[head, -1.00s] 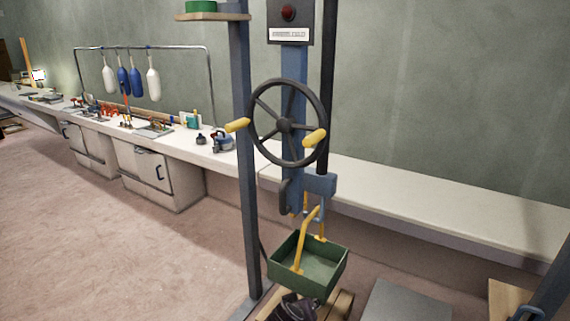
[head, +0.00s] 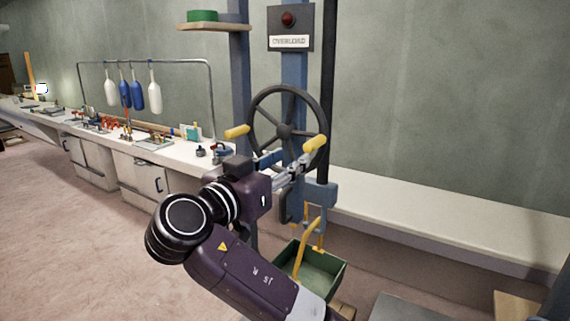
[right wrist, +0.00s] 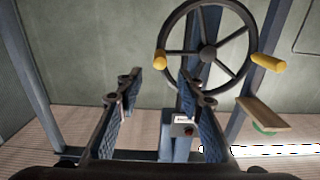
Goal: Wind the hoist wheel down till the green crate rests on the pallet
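The dark hoist wheel (head: 287,131) has two yellow handles and stands upright on a blue column. The green crate (head: 322,271) hangs by its yellow bail below the blue hoist block (head: 318,193), partly hidden by my right arm. A bit of the wooden pallet (head: 344,311) shows under it; I cannot tell whether they touch. My right gripper (head: 297,166) is open and empty just in front of the wheel's right yellow handle (head: 314,144). In the right wrist view that handle (right wrist: 160,60) lies ahead, between the spread fingertips. My left gripper is not in view.
A long white bench (head: 440,218) runs along the wall behind the hoist, with tools at its left. A labelled box with a red lamp (head: 290,27) sits above the wheel. A shelf with a green object (head: 203,16) is at upper left. Posts flank the wheel.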

